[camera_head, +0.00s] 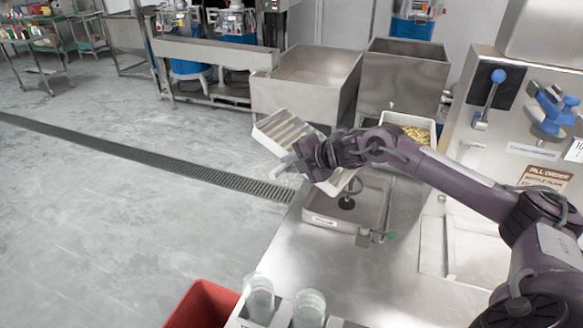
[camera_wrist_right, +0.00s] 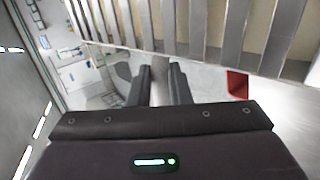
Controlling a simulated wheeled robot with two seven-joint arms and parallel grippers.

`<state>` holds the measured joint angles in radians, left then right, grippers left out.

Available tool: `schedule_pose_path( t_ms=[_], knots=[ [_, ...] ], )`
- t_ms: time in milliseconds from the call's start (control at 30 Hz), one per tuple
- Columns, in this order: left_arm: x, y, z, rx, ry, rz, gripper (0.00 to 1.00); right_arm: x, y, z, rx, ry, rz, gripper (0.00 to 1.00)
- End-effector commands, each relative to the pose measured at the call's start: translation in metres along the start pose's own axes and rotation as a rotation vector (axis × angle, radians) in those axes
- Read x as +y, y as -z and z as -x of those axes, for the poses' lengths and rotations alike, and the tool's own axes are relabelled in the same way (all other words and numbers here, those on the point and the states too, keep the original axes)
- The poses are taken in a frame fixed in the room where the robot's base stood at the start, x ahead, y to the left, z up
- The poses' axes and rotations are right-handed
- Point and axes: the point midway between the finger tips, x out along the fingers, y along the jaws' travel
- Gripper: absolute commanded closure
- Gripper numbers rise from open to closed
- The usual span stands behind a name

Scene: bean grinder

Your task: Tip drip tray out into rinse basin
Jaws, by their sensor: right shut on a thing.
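The drip tray (camera_head: 282,128) is a pale tray with metal slats. It is tilted and held up above the far left part of the rinse basin. The rinse basin (camera_head: 330,222) is a shallow metal basin with a label on its front and a dark round fitting inside. My right gripper (camera_head: 303,160) is shut on the drip tray, and its arm hides the tray's middle. In the right wrist view the slats of the drip tray (camera_wrist_right: 206,22) fill the top, just beyond my right gripper's fingers (camera_wrist_right: 161,80). My left gripper is not in view.
A small bin with yellowish contents (camera_head: 420,136) stands behind my right arm. Two large metal bins (camera_head: 305,95) stand at the back. A red bin (camera_head: 203,305) and clear containers (camera_head: 259,298) are at the front. The counter (camera_head: 310,262) before the basin is clear.

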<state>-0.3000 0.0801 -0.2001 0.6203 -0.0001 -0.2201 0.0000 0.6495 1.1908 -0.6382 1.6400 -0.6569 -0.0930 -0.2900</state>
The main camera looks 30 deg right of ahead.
Motion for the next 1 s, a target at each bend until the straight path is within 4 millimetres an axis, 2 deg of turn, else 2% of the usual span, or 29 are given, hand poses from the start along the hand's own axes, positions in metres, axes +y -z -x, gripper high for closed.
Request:
schedule_pose_path(
  t_ms=[233,1000],
  knots=[
    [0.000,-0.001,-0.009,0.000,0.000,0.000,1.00,0.002,0.001,0.000,0.001,-0.032,0.001,1.00],
    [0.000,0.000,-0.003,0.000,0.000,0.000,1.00,0.006,0.000,0.009,-0.001,-0.033,0.001,1.00]
  ],
)
